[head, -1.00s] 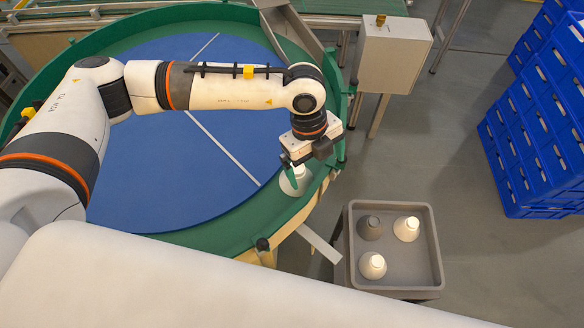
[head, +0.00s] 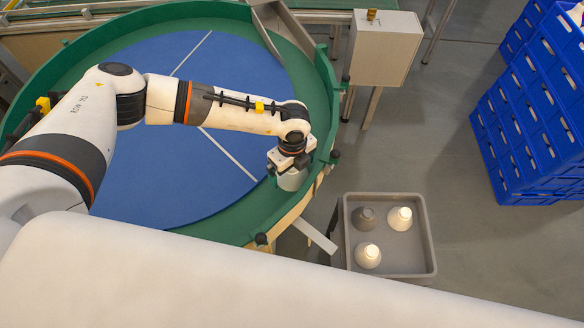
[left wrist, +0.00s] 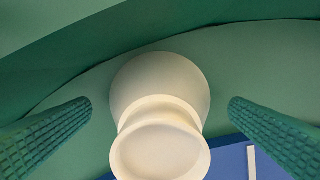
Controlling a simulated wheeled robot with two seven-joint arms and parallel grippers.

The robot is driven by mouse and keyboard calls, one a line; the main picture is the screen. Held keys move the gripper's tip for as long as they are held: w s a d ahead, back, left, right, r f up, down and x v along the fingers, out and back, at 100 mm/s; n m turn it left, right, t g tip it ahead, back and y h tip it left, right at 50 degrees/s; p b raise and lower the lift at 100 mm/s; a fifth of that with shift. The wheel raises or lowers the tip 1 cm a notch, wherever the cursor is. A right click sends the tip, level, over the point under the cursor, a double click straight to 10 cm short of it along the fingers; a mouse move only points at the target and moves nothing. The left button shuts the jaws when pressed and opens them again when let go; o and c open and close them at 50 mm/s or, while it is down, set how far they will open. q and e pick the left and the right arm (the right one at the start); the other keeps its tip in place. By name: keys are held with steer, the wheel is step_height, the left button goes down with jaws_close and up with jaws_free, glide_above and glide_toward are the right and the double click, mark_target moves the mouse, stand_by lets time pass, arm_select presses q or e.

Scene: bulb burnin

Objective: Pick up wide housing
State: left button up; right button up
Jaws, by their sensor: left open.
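A pale, wide housing (head: 292,182) stands on the green ledge at the right front of the round table, partly hidden under my left gripper (head: 287,172). In the left wrist view the housing (left wrist: 160,90) shows as a rounded body with a narrower round collar facing the camera. My left gripper (left wrist: 160,103) is open, with one green ribbed finger on each side of the housing. A gap shows between each finger and the housing. My right gripper is in no view.
A grey tray (head: 429,240) at the right holds two white housings (head: 400,218) (head: 367,256) and one grey housing (head: 364,219). The table has a blue disc (head: 165,160) and a raised green rim (head: 325,95). Blue crates (head: 535,110) stand far right.

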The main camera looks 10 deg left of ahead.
arm_select(q)
steer(key=shift+f, duration=0.6)
steer(key=c, duration=0.9)
steer(key=shift+r, duration=0.15)
